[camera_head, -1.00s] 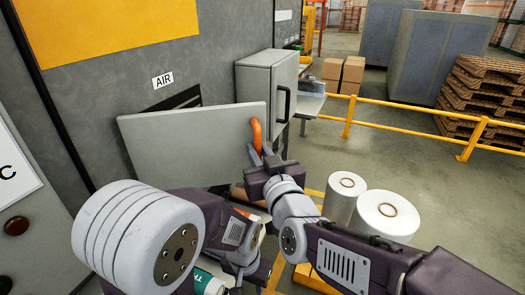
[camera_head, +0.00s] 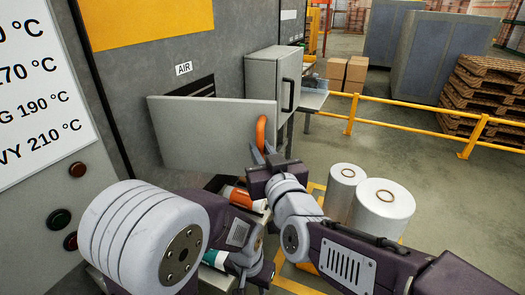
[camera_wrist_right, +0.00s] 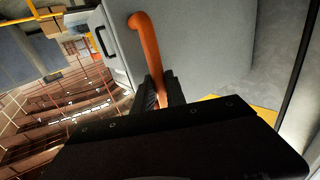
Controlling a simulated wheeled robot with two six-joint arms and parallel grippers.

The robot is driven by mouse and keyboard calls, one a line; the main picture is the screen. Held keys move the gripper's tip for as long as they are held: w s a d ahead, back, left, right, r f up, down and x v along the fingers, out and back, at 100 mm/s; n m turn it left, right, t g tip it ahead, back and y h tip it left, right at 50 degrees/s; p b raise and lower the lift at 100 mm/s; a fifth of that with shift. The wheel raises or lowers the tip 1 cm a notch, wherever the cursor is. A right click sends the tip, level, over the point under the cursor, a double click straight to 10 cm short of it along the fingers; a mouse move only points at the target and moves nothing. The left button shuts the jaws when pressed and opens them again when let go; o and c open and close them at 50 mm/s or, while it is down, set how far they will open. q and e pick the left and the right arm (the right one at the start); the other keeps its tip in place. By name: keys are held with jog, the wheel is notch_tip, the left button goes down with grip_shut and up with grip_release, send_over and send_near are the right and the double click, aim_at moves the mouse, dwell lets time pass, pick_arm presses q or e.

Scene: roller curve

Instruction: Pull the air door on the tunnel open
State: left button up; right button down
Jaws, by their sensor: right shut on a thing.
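The air door (camera_head: 205,135) is a flat light-grey panel on the dark tunnel wall, below the AIR label (camera_head: 184,69). It stands swung out from the wall, with part of a dark slatted opening (camera_head: 197,89) showing above its top edge. An orange handle (camera_head: 261,130) sits near its right edge. My right gripper (camera_head: 267,152) is shut on the orange handle; the right wrist view also shows the handle (camera_wrist_right: 147,45) running down between the fingers.
A grey cabinet (camera_head: 262,75) stands right of the door. White rolls (camera_head: 383,205) stand on the floor at right. A yellow rail (camera_head: 400,105) crosses behind. An orange-topped container (camera_head: 240,197) lies below the door. A temperature sign (camera_head: 40,90) and buttons are at left.

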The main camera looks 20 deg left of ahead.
jog(key=shift+r, duration=0.15)
jog(key=c, duration=1.5)
grip_release()
jog(key=shift+o, duration=0.7)
jog(key=shift+s+a, duration=0.1)
jog(key=shift+a, duration=0.15)
jog(key=shift+d, duration=0.1)
jog(key=v, duration=0.9)
